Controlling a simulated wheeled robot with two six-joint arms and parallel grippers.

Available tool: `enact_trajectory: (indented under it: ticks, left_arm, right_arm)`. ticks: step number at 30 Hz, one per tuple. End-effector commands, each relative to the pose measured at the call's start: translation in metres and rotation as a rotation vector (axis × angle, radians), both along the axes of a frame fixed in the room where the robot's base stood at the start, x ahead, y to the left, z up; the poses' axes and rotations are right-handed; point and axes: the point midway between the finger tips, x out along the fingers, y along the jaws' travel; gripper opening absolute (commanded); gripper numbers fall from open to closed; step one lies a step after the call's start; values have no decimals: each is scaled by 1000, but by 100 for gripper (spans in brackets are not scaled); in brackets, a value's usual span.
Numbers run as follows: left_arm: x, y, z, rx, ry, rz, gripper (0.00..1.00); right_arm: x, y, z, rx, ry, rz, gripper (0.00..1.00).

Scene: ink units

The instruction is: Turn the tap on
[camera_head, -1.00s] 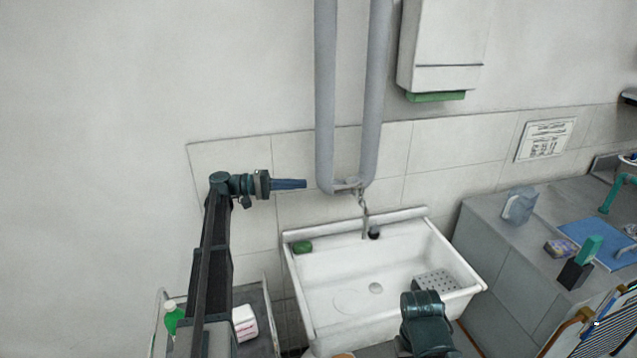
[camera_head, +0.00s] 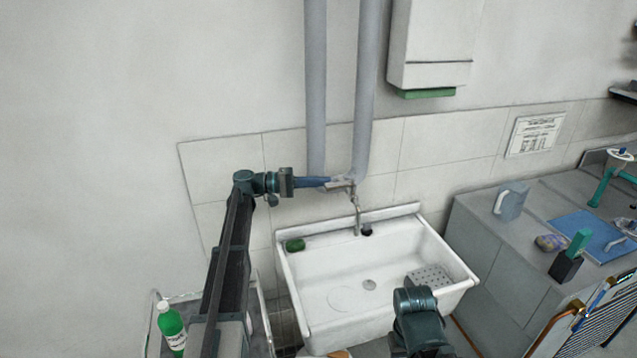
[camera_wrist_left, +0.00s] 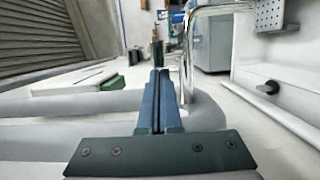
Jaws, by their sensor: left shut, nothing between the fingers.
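The tap (camera_head: 356,216) comes out of the wall between two grey pipes, above the back of a white sink (camera_head: 400,312). Its thin metal spout bends down over the sink. My left gripper (camera_head: 328,182) is shut and empty. Its blue fingers point right, with the tips at the tap's upper part, close to the lever; I cannot tell whether they touch. In the left wrist view, the shut fingers (camera_wrist_left: 160,78) point ahead and the shiny tap (camera_wrist_left: 188,50) stands just right of their tips. A link of my right arm shows over the sink's front; its fingers are hidden.
Thick grey pipes (camera_head: 316,100) run down the wall beside the tap. A green sponge (camera_head: 295,245) lies on the sink's back left corner. A green bottle (camera_head: 172,330) stands at lower left. A grey counter (camera_head: 478,232) with a jug (camera_head: 510,201) is on the right.

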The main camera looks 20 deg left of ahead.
Motion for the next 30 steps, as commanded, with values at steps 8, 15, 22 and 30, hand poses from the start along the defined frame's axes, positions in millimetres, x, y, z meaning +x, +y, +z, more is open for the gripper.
enact_trajectory:
  ticks: [8,15,22,30]
  left_arm:
    - [-6,-1,0,0,0,30,0]
    - [-8,-2,0,0,0,72,0]
    - [-12,-3,0,0,0,113,0]
    - [-22,-7,0,0,0,197,0]
  right_arm:
    - [0,0,0,0,0,0,50]
    - [0,0,0,0,0,0,50]
    - [0,0,0,0,0,0,50]
    - [0,0,0,0,0,0,50]
